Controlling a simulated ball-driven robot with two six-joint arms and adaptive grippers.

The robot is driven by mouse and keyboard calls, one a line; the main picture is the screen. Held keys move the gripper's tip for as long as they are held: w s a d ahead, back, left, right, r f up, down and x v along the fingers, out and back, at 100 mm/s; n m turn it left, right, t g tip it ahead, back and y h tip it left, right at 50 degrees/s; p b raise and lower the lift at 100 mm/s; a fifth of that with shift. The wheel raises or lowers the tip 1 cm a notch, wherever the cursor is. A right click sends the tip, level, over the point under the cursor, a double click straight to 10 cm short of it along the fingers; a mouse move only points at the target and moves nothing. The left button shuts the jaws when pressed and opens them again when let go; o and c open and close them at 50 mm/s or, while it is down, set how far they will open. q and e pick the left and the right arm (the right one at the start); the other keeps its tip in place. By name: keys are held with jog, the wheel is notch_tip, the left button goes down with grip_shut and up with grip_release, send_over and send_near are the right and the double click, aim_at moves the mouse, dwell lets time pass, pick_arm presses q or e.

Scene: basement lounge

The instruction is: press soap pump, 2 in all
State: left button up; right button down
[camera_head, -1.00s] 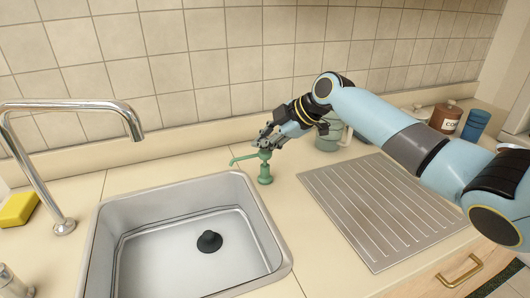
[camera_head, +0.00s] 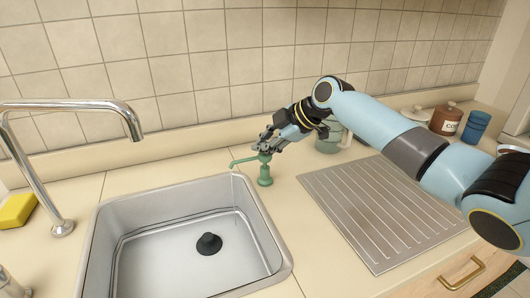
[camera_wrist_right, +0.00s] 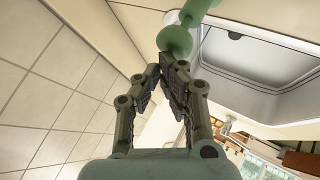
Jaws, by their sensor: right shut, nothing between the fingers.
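The green soap pump (camera_head: 265,174) stands upright on the counter at the back right corner of the sink, its spout pointing left over the sink's edge. My right gripper (camera_head: 264,147) is shut and empty, its fingertips on top of the pump head, apparently touching it. In the right wrist view, the closed fingertips (camera_wrist_right: 172,64) meet the rounded green pump head (camera_wrist_right: 174,40). A faint thin line shows below the spout in the head view; I cannot tell for sure if it is soap. My left gripper is out of view.
The steel sink (camera_head: 110,225) has a black plug (camera_head: 209,243). A chrome faucet (camera_head: 60,105) and yellow sponge (camera_head: 16,210) are at left. The ribbed drainboard (camera_head: 385,215) is clear. A glassy green jug (camera_head: 328,143), brown canister (camera_head: 446,120) and blue cup (camera_head: 475,126) stand behind.

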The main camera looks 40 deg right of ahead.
aim_at(264, 155)
jog(key=shift+f+b, duration=0.55)
jog(key=shift+f, duration=0.1)
dwell(0.3)
jog(key=shift+r, duration=0.15)
jog(key=shift+r+p, duration=1.1)
jog(key=shift+r, duration=0.25)
jog(key=shift+r+p, duration=1.85)
jog(key=shift+r, duration=0.65)
jog(key=shift+f, duration=0.1)
